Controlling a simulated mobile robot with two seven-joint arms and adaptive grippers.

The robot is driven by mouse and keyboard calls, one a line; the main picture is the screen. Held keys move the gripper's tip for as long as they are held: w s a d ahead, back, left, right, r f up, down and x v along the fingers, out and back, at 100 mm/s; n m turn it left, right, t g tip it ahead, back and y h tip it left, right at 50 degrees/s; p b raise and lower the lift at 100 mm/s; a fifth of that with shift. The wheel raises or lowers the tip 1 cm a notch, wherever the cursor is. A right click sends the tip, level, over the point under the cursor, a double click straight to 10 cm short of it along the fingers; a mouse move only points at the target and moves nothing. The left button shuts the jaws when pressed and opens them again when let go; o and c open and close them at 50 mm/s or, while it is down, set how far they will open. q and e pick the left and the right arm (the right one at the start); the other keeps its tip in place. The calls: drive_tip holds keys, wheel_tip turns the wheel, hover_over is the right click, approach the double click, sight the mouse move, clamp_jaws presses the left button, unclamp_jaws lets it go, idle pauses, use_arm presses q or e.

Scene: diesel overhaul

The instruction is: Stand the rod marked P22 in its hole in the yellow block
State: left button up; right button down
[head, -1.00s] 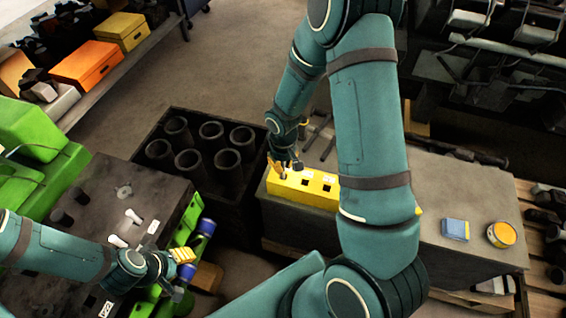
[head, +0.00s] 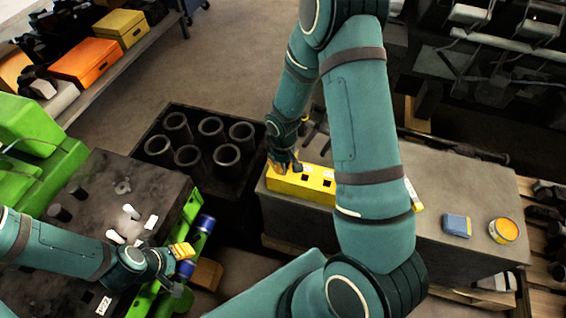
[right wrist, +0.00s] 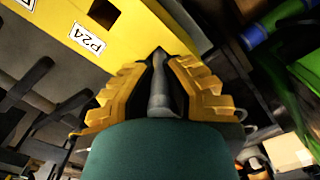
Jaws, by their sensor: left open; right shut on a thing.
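The yellow block (head: 316,184) lies on the grey bench in the head view, with dark square holes and white labels on top. In the right wrist view the block (right wrist: 45,35) shows one open square hole and a label reading P24. My right gripper (head: 284,168) is at the block's left end, low over its top. In the right wrist view its yellow fingers (right wrist: 160,90) are shut on a grey rod (right wrist: 159,92). The rod's marking is not visible, and I cannot tell whether its lower end is in a hole. My left gripper (head: 182,252) is open and empty beside the dark engine block.
The dark engine block (head: 130,185) at left carries white-ended pieces and labels. A dark crate (head: 200,115) with several cylinder sleeves stands left of the bench (head: 450,200). A blue box (head: 457,225) and a yellow-orange tin (head: 503,231) are on the bench's right.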

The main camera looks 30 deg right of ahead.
use_arm(q)
drive_tip(key=shift+s+f, duration=0.15)
drive_tip(key=shift+f, duration=0.05)
use_arm(e)
drive_tip(key=shift+f, duration=0.15)
drive_tip(key=c, duration=1)
unclamp_jaws()
use_arm(q)
drive_tip(key=shift+s+f, duration=0.1)
drive_tip(key=shift+f, duration=0.05)
use_arm(e)
drive_tip(key=r, duration=0.8)
drive_tip(key=shift+s, duration=0.2)
